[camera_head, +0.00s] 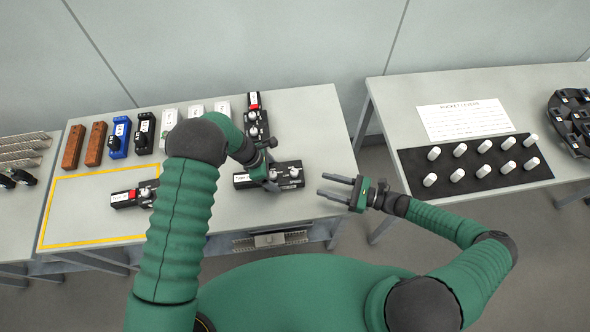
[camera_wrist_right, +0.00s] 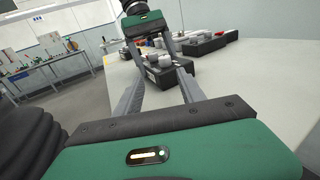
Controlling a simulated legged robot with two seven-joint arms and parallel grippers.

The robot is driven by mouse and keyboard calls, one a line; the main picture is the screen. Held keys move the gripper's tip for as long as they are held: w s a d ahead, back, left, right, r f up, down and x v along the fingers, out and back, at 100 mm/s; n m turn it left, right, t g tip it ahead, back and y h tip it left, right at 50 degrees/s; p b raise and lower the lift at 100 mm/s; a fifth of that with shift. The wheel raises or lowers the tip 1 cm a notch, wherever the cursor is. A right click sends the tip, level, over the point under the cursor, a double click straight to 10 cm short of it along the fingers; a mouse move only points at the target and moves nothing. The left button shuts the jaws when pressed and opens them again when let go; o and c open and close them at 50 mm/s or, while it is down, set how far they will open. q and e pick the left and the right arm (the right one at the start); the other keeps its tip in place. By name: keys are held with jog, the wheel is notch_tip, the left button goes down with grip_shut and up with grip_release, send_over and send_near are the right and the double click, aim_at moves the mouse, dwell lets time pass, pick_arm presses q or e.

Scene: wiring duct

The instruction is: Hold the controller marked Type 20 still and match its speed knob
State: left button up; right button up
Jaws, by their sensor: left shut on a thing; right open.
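A black controller (camera_head: 290,176) with light knobs and a white label at its left end lies on the middle table. The label is too small to read. My left gripper (camera_head: 271,184) is shut on this controller from above and hides part of it. It also shows in the right wrist view (camera_wrist_right: 143,24). My right gripper (camera_head: 321,186) is open and empty, just right of the controller and apart from it. In the right wrist view its fingers (camera_wrist_right: 160,74) point towards the controller (camera_wrist_right: 168,74). Two similar controllers with red parts stand behind (camera_head: 257,122) and to the left (camera_head: 130,197).
A yellow outline (camera_head: 95,243) marks the table's left part. Brown, blue, black and white blocks (camera_head: 96,144) line the back edge. A right table holds a printed sheet (camera_head: 465,119), a black mat (camera_head: 412,170) with several white cylinders, and a dark round holder (camera_head: 572,118).

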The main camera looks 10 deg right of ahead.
aim_at(298, 173)
jog(key=shift+w+r+m+t, duration=0.2)
jog(key=shift+m+t, duration=0.1)
jog(key=shift+t, duration=0.3)
jog(key=shift+a+h, duration=0.25)
jog(key=shift+h, duration=0.05)
jog(key=x, duration=1.1)
jog(key=shift+w+a+r, duration=0.1)
jog(key=shift+w+a, duration=0.1)
jog(key=shift+w, duration=0.15)
jog(key=shift+c, duration=0.4)
grip_shut()
